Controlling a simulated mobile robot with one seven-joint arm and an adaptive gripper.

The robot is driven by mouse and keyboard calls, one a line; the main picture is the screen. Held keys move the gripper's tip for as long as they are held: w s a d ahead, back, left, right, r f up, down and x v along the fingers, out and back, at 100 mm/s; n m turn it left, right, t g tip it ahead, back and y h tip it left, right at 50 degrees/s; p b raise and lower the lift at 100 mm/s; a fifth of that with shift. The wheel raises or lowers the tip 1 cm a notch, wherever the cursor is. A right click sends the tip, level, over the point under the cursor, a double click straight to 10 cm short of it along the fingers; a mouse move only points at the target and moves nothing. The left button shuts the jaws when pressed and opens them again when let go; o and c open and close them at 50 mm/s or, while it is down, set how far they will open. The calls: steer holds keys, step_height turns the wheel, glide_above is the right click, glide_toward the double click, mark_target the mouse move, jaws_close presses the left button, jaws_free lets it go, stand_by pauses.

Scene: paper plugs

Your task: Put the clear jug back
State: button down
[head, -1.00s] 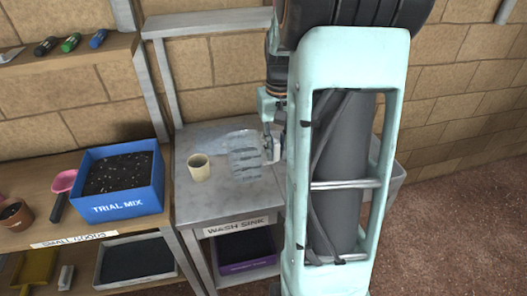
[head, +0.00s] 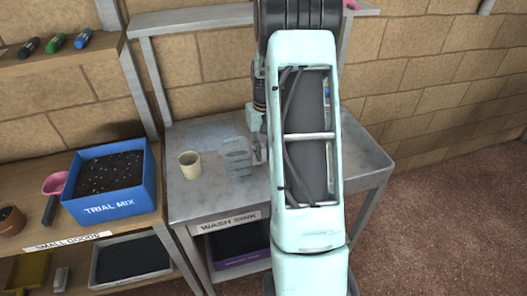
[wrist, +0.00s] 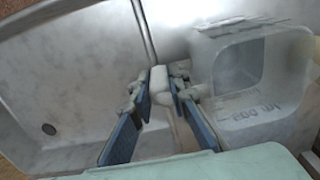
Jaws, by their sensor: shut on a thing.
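The clear jug (head: 236,158) is see-through and faintly ribbed in the head view, over the metal wash-sink top to the right of a cream cup. In the wrist view the jug (wrist: 240,85) shows its square open mouth and a volume marking on its wall. My gripper (wrist: 160,85) is shut on the jug's pale handle, with a blue-padded finger on each side. I cannot tell whether the jug's base touches the surface. My arm hides part of the gripper in the head view.
The cream cup (head: 189,165) stands just left of the jug. The sink basin (wrist: 70,90) lies left of the gripper in the wrist view. A blue trial-mix box (head: 112,205) is on the wooden shelf at left. A metal shelf (head: 195,18) runs above the sink.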

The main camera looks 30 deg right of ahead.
steer(key=shift+f, duration=0.2)
steer(key=c, duration=1.8)
jaws_free()
steer(key=shift+c, duration=0.2)
steer(key=shift+r, duration=0.15)
step_height(320, 180, up, 12)
steer(key=shift+s+r, duration=0.1)
